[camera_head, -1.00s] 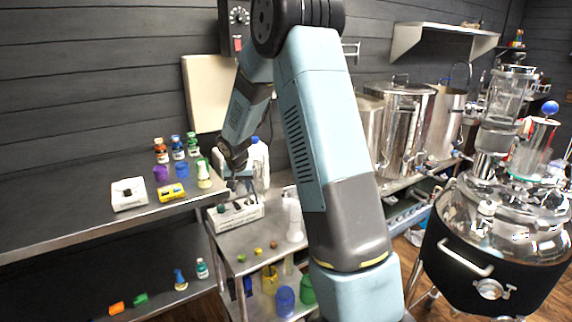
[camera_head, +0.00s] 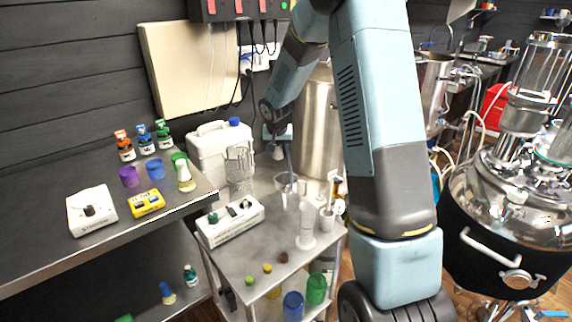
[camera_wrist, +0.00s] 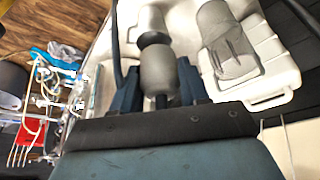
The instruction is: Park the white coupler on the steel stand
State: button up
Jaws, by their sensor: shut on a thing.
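My gripper (camera_wrist: 158,88) is shut on a pale, rounded piece (camera_wrist: 158,68) with a dark band, taken to be the white coupler; its two dark fingers sit on either side of it. In the head view my gripper (camera_head: 278,134) is above the back of the steel cart, right of the white jug, with a small pale part (camera_head: 277,152) below it. A slim upright piece with white parts (camera_head: 332,192) stands at the cart's right side; I cannot tell whether it is the steel stand.
The white jug (camera_head: 206,150) and a clear glass vessel (camera_head: 240,165) stand left of my gripper. A large steel pot (camera_head: 318,125) is behind.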

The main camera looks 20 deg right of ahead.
send_over(286, 186)
jog(key=shift+w+f+m, duration=0.25)
jog(key=shift+w+m, duration=0.1)
jog(key=shift+m, duration=0.05)
jog(key=shift+s+f, duration=0.15)
jog(key=shift+s, duration=0.05)
jog(key=shift+f, duration=2.8)
jog(key=shift+f, duration=0.55)
jog(key=o, duration=0.8)
jog(key=shift+r, duration=0.15)
